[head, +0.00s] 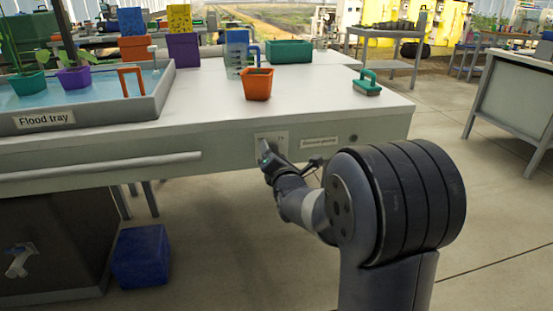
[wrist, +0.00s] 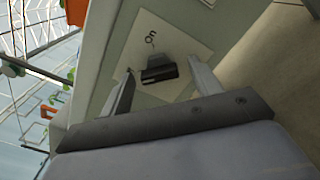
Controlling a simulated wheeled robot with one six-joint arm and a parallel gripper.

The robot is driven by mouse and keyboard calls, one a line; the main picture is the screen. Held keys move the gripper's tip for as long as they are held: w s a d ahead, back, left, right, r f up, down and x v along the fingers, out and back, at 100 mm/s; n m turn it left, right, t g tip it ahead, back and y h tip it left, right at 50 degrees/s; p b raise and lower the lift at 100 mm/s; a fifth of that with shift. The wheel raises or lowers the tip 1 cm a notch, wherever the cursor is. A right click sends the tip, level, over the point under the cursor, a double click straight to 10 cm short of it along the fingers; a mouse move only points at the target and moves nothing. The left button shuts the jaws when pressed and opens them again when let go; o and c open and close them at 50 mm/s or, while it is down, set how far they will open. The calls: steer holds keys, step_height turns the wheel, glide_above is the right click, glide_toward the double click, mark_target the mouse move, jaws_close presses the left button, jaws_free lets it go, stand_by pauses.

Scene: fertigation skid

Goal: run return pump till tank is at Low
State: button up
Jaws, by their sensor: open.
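A pale switch plate (head: 281,137) is on the front panel of the bench, beside a small name label (head: 320,143) too blurred to read. In the wrist view the plate (wrist: 190,50) carries a dark switch knob (wrist: 158,70) and a mark that looks like "On", seen turned. My gripper (head: 268,157) is at the plate. Its two fingers stand open, one each side of the knob in the wrist view (wrist: 162,82), with visible gaps. Whether the knob is turned on is unclear. The flood tray (head: 50,122) holds bluish water; no tank level mark is readable.
An orange pot (head: 258,84), a clear jug (head: 237,58), a green box (head: 289,51) and a green brush (head: 367,83) stand on the bench top. A blue box (head: 141,256) is on the floor. Floor to the right of my arm is clear.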

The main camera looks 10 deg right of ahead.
steer(key=s+p, duration=0.2)
steer(key=s, duration=0.8)
steer(key=shift+s, duration=0.35)
steer(key=w+b, duration=0.2)
steer(key=w, duration=0.8)
steer(key=shift+w, duration=0.4)
steer(key=shift+s, duration=0.1)
